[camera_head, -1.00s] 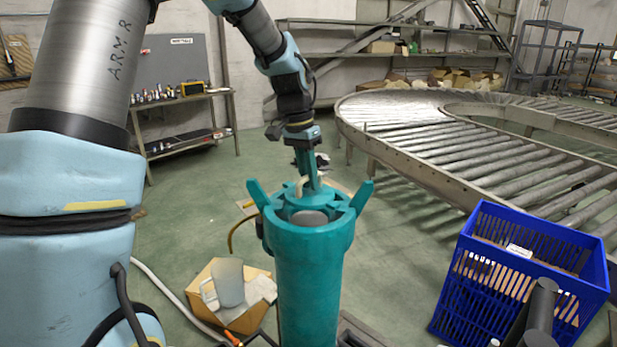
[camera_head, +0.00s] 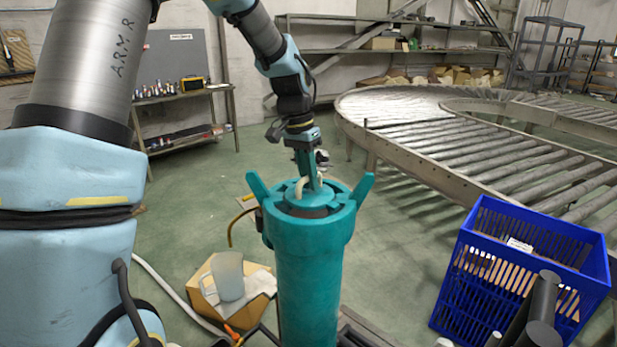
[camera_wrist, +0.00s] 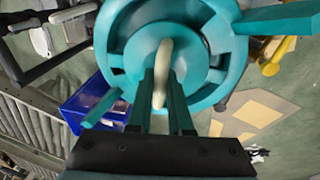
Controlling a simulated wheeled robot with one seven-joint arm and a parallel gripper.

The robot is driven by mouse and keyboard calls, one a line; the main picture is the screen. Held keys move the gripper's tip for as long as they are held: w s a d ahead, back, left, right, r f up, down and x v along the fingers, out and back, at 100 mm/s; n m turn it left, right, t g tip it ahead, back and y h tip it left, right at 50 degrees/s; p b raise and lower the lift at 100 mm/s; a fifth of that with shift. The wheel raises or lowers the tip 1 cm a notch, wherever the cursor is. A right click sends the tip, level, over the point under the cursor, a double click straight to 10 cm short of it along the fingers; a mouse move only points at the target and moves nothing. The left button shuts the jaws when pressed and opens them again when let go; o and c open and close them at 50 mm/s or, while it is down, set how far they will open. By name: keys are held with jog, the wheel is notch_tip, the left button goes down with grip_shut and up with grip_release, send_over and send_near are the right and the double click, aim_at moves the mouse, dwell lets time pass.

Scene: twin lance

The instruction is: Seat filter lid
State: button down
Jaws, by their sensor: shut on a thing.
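The teal filter housing (camera_head: 308,265) stands upright in the middle of the head view, with arms sticking up and out at its rim. My gripper (camera_head: 308,183) is above its mouth, shut on the cream curved handle of the round teal lid (camera_head: 294,197). The lid lies over the mouth, inside the ring of the rim. A dark band shows below its front edge. In the wrist view, the fingers straddle the handle (camera_wrist: 163,65), and dark gaps show between the lid (camera_wrist: 135,55) and the housing rim (camera_wrist: 236,60). I cannot tell whether the lid touches its seat.
A blue crate (camera_head: 462,285) with dark cylinders (camera_head: 543,300) stands at the right, before a roller conveyor (camera_head: 470,150). A cardboard box (camera_head: 207,290) with a translucent cup (camera_head: 228,275) is left of the housing. Green floor behind is mostly open.

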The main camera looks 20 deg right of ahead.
aim_at(309, 193)
jog(key=shift+f+b, duration=0.9)
jog(key=shift+f, duration=0.7)
jog(key=c, duration=0.8)
grip_release()
jog(key=shift+o, duration=0.2)
notch_tip(309, 193, up, 11)
jog(key=a+b, duration=0.1)
jog(key=shift+w+a+f+b, duration=0.15)
jog(key=shift+w+a+b, duration=0.2)
jog(key=shift+w, duration=0.1)
